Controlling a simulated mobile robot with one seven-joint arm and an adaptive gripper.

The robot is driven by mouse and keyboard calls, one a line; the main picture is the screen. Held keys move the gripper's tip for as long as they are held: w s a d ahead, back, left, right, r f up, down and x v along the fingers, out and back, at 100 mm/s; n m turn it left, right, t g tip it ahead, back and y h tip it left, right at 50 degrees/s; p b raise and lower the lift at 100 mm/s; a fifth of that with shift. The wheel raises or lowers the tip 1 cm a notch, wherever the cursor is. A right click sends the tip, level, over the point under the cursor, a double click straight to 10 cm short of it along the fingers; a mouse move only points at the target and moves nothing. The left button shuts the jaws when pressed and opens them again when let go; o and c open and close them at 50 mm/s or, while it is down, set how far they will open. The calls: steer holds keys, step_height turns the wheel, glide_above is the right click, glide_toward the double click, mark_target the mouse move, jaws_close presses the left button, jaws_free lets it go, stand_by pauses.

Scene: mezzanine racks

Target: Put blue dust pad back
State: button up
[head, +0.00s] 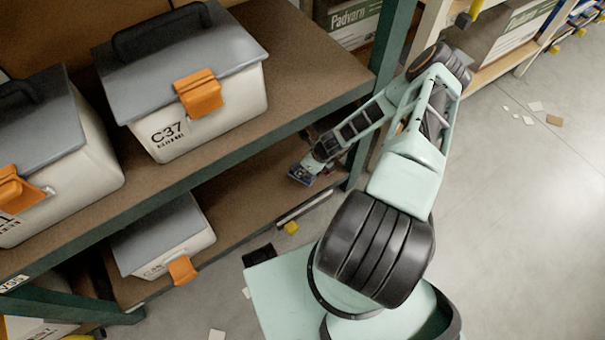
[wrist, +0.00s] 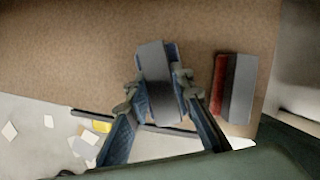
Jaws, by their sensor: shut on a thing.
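A blue-and-grey dust pad (wrist: 157,75) is between the fingers of my gripper (wrist: 159,86) in the wrist view, and the fingers are shut on it. It is over the brown shelf board (wrist: 70,50), close to its front edge. I cannot tell whether it touches the board. In the head view my gripper (head: 308,168) reaches in over the lower shelf (head: 240,195) near its right end post, with the pad (head: 301,178) small and dark at its tip. A red-and-grey pad (wrist: 240,88) lies on the board to the right of the held pad, apart from it.
Grey-lidded boxes with orange latches stand on the upper shelf, including the C37 box (head: 200,90). Another box (head: 160,240) stands on the lower shelf at left. A green rack post (head: 385,60) is close to my arm. Paper scraps (head: 535,107) lie on the floor.

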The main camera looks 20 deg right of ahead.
steer(key=shift+w+f+b, duration=0.2)
steer(key=shift+f+b, duration=0.6)
steer(key=shift+f, duration=0.95)
steer(key=shift+f, duration=0.1)
steer(key=o, duration=1)
steer(key=shift+r, duration=0.25)
steer(key=p+v, duration=0.4)
steer(key=v, duration=0.8)
steer(key=shift+f, duration=0.1)
